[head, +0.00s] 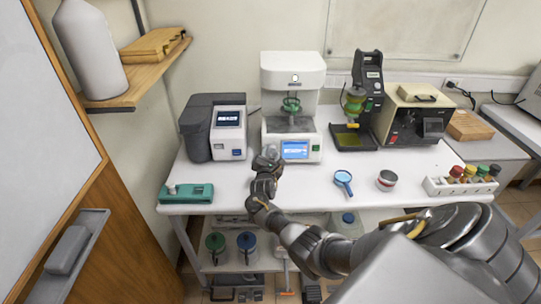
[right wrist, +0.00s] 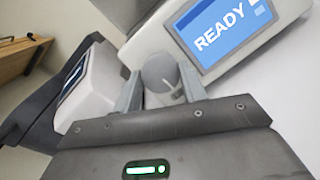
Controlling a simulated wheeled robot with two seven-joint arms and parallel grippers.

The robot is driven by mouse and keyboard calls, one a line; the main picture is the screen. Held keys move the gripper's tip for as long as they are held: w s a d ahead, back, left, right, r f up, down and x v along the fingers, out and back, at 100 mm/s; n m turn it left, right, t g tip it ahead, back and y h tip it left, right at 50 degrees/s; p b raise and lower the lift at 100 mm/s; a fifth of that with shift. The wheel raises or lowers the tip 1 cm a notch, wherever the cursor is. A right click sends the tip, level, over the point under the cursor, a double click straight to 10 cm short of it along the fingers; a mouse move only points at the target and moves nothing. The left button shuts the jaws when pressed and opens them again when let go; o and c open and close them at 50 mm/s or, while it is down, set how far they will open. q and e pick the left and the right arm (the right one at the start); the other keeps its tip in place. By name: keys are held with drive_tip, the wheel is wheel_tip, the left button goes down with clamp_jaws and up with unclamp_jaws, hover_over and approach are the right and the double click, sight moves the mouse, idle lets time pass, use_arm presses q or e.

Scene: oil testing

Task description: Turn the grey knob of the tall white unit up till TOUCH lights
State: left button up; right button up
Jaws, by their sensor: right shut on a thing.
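The tall white unit (head: 293,70) stands at the back middle of the table, with a green ring and a small cup inside. Its blue screen (head: 295,149) reads READY in the right wrist view (right wrist: 217,32). The grey knob (right wrist: 160,72) sits left of the screen and has a pale pointer line. My right gripper (head: 268,160) reaches the unit's lower front left corner. In the right wrist view its two fingers (right wrist: 164,92) are closed on either side of the knob. My left gripper is not in view.
A grey and white device (head: 226,130) stands close at the left. A black stand (head: 368,85) and a beige box (head: 412,115) are at the right. A magnifier (head: 343,180), a small round tin (head: 387,180) and a vial rack (head: 461,187) lie in front. A teal tool (head: 187,193) lies front left.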

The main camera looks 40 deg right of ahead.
drive_tip(key=o, duration=1)
drive_tip(key=shift+c, duration=0.2)
drive_tip(key=v, duration=1)
drive_tip(key=shift+s+a, duration=0.3)
